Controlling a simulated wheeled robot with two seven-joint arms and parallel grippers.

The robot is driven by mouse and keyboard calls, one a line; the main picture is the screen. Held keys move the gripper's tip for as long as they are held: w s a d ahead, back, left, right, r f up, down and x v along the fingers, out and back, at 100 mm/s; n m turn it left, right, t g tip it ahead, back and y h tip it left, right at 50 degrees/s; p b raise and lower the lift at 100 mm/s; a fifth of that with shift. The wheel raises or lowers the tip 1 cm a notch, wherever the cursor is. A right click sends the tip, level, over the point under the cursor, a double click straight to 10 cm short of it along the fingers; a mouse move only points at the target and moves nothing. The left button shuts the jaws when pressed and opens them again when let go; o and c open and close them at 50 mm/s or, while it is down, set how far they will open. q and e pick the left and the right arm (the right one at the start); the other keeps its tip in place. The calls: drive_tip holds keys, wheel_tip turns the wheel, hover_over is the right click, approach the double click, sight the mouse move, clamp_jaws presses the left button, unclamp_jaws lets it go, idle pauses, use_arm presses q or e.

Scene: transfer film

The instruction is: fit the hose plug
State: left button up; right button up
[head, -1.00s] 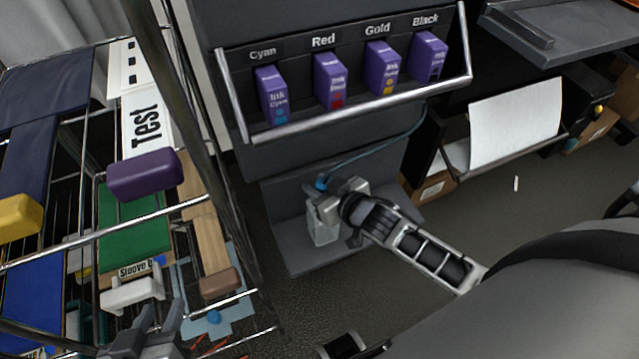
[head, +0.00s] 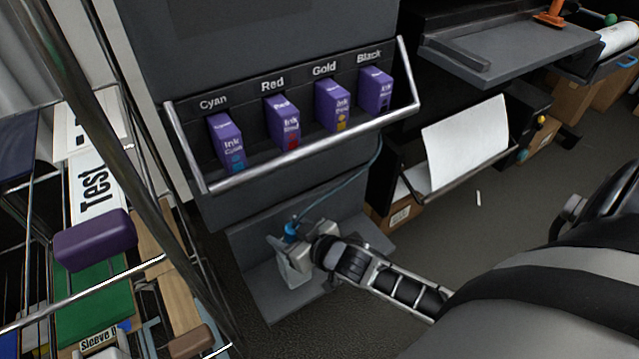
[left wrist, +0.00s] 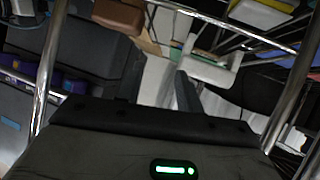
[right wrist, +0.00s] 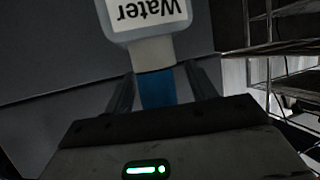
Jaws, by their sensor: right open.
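The blue hose plug (head: 291,231) sits at the top of the pale water bottle (head: 290,268), with a thin blue hose (head: 345,183) running from it up to the printer. My right gripper (head: 304,247) is at the bottle's top, beside the plug. In the right wrist view the blue plug (right wrist: 157,88) lies between the spread fingers, at the neck of the bottle labelled Water (right wrist: 150,22). Whether it is fully seated cannot be told. My left gripper (left wrist: 160,92) shows only in its wrist view, fingers apart, near the rack.
The printer's ink rack (head: 300,135) holds several purple cartridges above the bottle. A grey ledge (head: 255,290) lies under the bottle. A white sheet (head: 465,145) lies in a tray at right.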

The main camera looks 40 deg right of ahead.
use_arm(q)
drive_tip(key=shift+s+r+p, duration=0.15)
drive_tip(key=shift+r+p, duration=0.25)
drive_tip(key=shift+p, duration=0.85)
use_arm(e)
drive_tip(key=v, duration=1.5)
use_arm(q)
drive_tip(key=shift+r, duration=0.1)
use_arm(e)
drive_tip(key=shift+w+r, duration=0.1)
drive_tip(key=shift+r, duration=0.05)
drive_tip(key=shift+a, duration=0.1)
drive_tip(key=s+a+r+g+h, duration=0.3)
drive_tip(key=s+a+r+g, duration=0.15)
drive_tip(key=s+g, duration=0.45)
use_arm(q)
drive_tip(key=p, duration=0.2)
drive_tip(key=r+p, duration=0.1)
drive_tip(key=p, duration=0.1)
drive_tip(key=shift+a+r+g, duration=0.25)
drive_tip(key=shift+r+g, duration=0.05)
drive_tip(key=shift+g, duration=0.1)
use_arm(e)
drive_tip(key=w+a+r+t+y, duration=0.1)
drive_tip(key=w+a+t+y, duration=0.2)
drive_tip(key=w+a+t, duration=0.3)
drive_tip(key=shift+w+r+y, duration=0.2)
drive_tip(key=shift+w+y, duration=0.1)
drive_tip(key=shift+w, duration=0.3)
